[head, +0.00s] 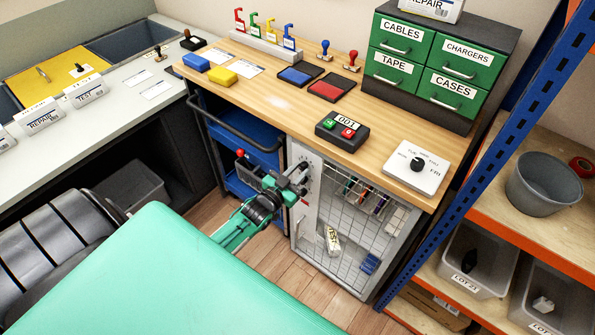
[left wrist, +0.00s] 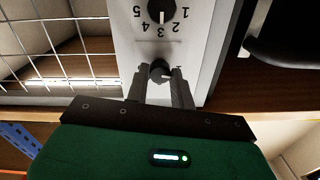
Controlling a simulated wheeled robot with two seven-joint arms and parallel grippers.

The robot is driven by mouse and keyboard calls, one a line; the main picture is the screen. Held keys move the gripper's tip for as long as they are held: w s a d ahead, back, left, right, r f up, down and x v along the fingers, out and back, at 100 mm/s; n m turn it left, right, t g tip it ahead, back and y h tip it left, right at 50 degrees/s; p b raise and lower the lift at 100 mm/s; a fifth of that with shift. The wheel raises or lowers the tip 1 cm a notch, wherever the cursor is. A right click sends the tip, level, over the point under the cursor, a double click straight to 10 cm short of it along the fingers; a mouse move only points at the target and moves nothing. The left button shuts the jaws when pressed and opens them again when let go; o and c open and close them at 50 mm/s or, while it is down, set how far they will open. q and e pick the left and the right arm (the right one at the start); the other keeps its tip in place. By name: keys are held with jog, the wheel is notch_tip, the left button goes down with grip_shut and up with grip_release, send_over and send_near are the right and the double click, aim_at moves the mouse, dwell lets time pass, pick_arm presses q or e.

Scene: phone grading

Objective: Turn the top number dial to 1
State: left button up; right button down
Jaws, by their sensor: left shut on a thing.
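A light grey dial panel (left wrist: 190,45) shows upside down in the left wrist view. A black dial with upside-down numbers 1 to 5 around it, the lower dial (left wrist: 160,9), has its white mark toward the 3. The top dial (left wrist: 159,71) sits between the fingertips of my left gripper (left wrist: 162,78), which is shut on it. Fingers and gripper body hide most of its scale, so I cannot read its setting. In the head view my left gripper (head: 303,182) reaches the panel (head: 304,155) at the left edge of the cabinet front. My right gripper is out of view.
A wire mesh door (head: 350,235) is right of the panel, with tools behind it. Above is the wooden bench (head: 270,100) with a red-and-green button box (head: 342,131) and a white dial box (head: 415,168). A blue cart (head: 250,150) stands left.

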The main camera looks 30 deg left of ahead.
pick_arm(q)
jog(key=shift+f, duration=0.1)
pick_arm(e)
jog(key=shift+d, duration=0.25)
pick_arm(q)
jog(key=o, duration=1)
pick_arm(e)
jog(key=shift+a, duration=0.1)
pick_arm(q)
jog(key=shift+s, duration=0.35)
jog(key=s+b, duration=0.2)
jog(key=s, duration=1.1)
jog(key=shift+a, duration=0.4)
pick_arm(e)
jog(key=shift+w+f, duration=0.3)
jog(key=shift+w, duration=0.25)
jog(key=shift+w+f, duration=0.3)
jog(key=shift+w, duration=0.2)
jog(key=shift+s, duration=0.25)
